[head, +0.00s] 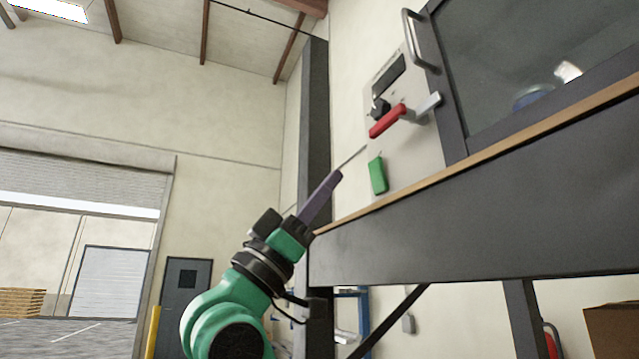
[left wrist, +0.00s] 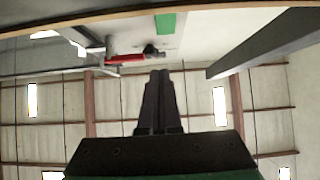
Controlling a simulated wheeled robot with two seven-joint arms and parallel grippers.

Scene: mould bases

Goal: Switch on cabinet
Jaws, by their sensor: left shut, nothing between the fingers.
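The cabinet's control panel (head: 407,150) is pale, with a dark display (head: 389,75) at its top. Below the display are a black knob (head: 380,107) and a red lever handle (head: 388,122) on a grey bracket. A green rectangular switch (head: 378,175) is low on the panel. My left gripper (head: 337,175) is shut and empty, to the left of the green switch and apart from it in the picture. In the left wrist view, the shut fingertips (left wrist: 160,73) point toward the panel, with the red handle (left wrist: 126,58) and green switch (left wrist: 166,23) beyond. My right gripper is not visible.
A glass door (head: 540,55) with a metal handle (head: 421,42) is right of the panel. A wood-edged dark bench (head: 480,235) runs below it. A dark post (head: 315,120) stands behind my gripper. Open hall lies to the left.

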